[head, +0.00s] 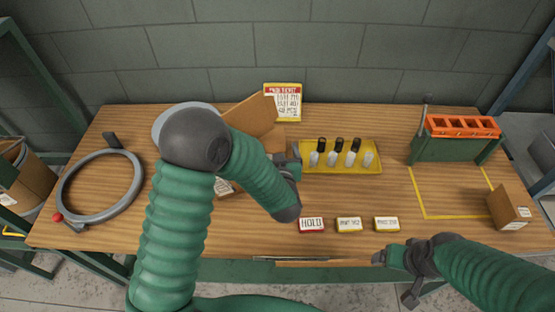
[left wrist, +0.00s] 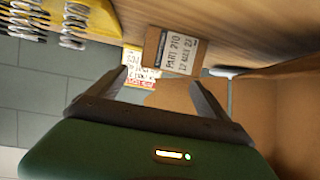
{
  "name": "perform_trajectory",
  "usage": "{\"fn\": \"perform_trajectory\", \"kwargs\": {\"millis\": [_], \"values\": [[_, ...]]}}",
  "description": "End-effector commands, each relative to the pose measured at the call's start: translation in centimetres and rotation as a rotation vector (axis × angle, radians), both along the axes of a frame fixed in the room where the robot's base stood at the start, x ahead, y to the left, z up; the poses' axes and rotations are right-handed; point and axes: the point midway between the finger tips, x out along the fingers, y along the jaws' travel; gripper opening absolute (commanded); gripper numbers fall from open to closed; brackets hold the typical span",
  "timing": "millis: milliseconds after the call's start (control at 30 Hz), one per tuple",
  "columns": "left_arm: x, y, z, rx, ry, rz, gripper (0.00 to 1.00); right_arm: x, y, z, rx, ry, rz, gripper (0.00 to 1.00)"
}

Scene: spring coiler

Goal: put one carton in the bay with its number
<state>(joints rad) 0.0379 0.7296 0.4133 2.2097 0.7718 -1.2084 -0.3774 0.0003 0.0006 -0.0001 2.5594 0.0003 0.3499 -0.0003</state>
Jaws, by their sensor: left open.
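In the left wrist view a small brown carton (left wrist: 152,48) with a white label reading roughly "PART 270" lies ahead of my left gripper (left wrist: 158,78). The jaws are open and nothing is clamped between them. In the head view my left gripper (head: 291,160) is partly hidden by my own forearm, beside the yellow tray. A larger open cardboard box (head: 252,116) stands behind my arm. Plates at the front edge read "HOLD" (head: 312,225), roughly "PART 352" (head: 349,225), and another part number (head: 386,224) too small to read surely. My right gripper (head: 392,258) hangs by the front edge, its jaws unclear.
A yellow tray (head: 310,168) holds several springs, some black-topped. A carton (head: 506,208) stands at the right by a yellow outline (head: 424,217). An orange slotted rack (head: 462,126) sits on a green stand. A grey ring (head: 65,193) lies left. A notice (head: 283,101) stands at the back.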

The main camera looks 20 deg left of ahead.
Motion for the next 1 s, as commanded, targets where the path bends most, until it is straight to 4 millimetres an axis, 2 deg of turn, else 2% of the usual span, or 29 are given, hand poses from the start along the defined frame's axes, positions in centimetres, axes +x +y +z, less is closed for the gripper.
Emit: {"fn": "perform_trajectory", "kwargs": {"millis": [33,267,567,1000], "values": [[-0.5,0.8,-2.5,-0.017,0.054,0.017,1.0,0.0,0.0,-0.3,0.0,0.0,0.001,0.8],[0.0,0.1,-2.5,-0.01,0.052,0.011,1.0,0.0,0.0,-0.4,0.0,0.001,0.001,0.8],[-0.3,-0.3,-1.7,-0.005,0.039,0.006,0.61,0.0,0.0,-0.2,0.0,0.0,0.0,0.8],[-0.1,-0.2,-1.7,-0.004,0.04,0.005,0.03,0.0,0.0,-0.1,0.0,0.0,0.0,0.8]]}}
